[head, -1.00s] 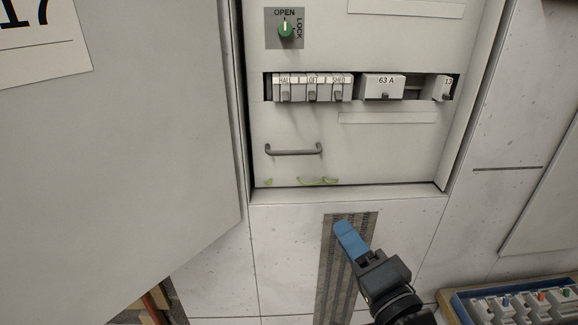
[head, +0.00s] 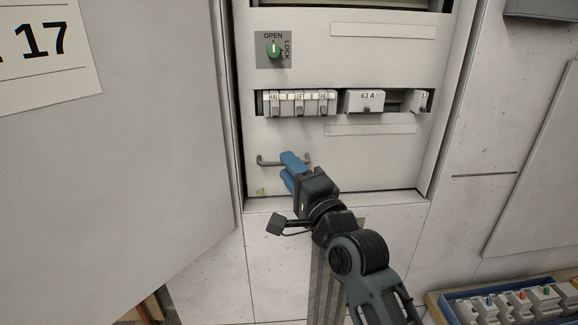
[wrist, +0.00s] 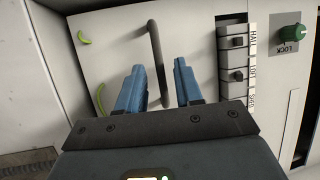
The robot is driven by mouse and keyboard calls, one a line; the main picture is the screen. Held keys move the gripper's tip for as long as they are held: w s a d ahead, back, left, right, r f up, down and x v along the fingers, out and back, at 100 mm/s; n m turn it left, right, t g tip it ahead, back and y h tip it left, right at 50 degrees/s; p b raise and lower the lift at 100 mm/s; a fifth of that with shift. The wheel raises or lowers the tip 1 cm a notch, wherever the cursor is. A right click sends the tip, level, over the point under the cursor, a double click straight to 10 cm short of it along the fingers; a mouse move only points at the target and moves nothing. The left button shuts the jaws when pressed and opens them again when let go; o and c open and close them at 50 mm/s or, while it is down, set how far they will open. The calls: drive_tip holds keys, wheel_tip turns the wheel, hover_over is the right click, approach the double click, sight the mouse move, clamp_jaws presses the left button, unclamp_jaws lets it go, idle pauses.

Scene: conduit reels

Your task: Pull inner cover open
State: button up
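The inner cover (head: 355,160) is a light grey panel that sits in the cabinet opening. It carries a dark bar handle (head: 268,161) near its lower left, also seen in the wrist view (wrist: 154,50). A green knob (head: 274,50) at its upper left points to OPEN. My gripper (head: 290,168) has blue fingers and is at the handle, partly hiding its right part in the head view. In the wrist view the fingers (wrist: 158,78) are apart, with the handle running into the gap between them. Whether they touch it cannot be told.
A row of breakers (head: 300,103) shows through the cover's slot above the handle. The large outer door (head: 120,150) stands open at the left. A blue tray (head: 465,311) with several breakers is at the lower right.

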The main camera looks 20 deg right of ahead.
drive_tip(key=shift+w+r, duration=0.1)
drive_tip(key=shift+w, duration=0.3)
drive_tip(key=shift+c, duration=0.3)
clamp_jaws()
idle(0.9)
